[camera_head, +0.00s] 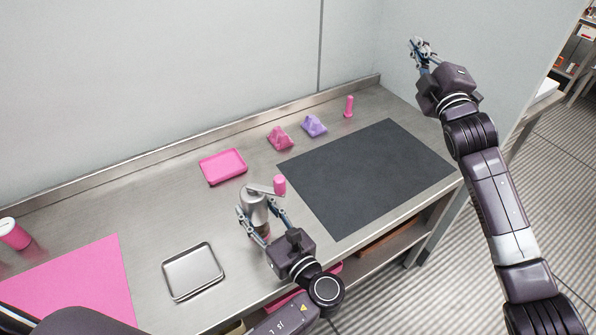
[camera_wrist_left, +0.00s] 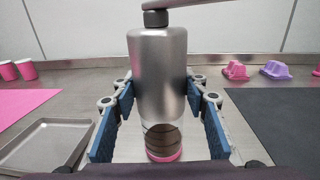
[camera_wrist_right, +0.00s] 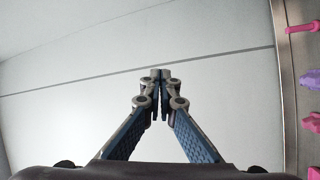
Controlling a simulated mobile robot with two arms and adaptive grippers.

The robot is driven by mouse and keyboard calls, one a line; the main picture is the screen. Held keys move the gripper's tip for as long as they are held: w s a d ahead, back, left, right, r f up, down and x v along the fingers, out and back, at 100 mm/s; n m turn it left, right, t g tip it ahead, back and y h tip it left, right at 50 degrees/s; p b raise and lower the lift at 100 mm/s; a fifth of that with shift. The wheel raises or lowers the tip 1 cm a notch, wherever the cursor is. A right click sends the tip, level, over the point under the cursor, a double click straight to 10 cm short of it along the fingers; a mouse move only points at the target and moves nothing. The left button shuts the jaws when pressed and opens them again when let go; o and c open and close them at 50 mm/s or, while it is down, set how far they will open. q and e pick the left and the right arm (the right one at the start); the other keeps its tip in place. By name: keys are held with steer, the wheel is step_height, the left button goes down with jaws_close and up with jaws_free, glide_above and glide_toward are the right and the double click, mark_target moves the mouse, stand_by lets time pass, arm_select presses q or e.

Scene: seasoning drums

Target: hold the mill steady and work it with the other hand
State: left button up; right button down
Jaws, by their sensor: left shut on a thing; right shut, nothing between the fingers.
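The mill (camera_head: 253,203) stands upright on the steel table. It has a silver metal body, a clear lower part with dark contents and a pink base. A crank arm on top carries a pink knob (camera_head: 280,184) at its right end. My left gripper (camera_head: 254,224) is shut on the mill, one finger on each side of its body; the mill also fills the middle of the left wrist view (camera_wrist_left: 160,80). My right gripper (camera_head: 421,45) is raised at the upper right, far from the mill. Its fingers are shut together and empty in the right wrist view (camera_wrist_right: 161,78).
A dark mat (camera_head: 365,175) lies right of the mill. A steel tray (camera_head: 193,271) lies at the front left, beside a pink mat (camera_head: 80,285). A pink tray (camera_head: 223,166), two small pink and purple items and a pink upright piece (camera_head: 349,107) stand farther back.

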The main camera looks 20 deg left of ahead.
steer(key=s+a+f+m+g, duration=0.6)
steer(key=a+f+m+g, duration=0.2)
steer(key=f+g, duration=0.15)
steer(key=s+a+g, duration=0.2)
steer(key=s+g, duration=0.8)
steer(key=s, duration=0.8)
steer(key=shift+s+a+m, duration=0.15)
steer(key=shift+a+m, duration=0.2)
steer(key=shift+m, duration=0.05)
steer(key=s+a+f, duration=0.3)
steer(key=a+f, duration=0.5)
steer(key=shift+s+a, duration=0.2)
steer(key=shift+a, duration=0.2)
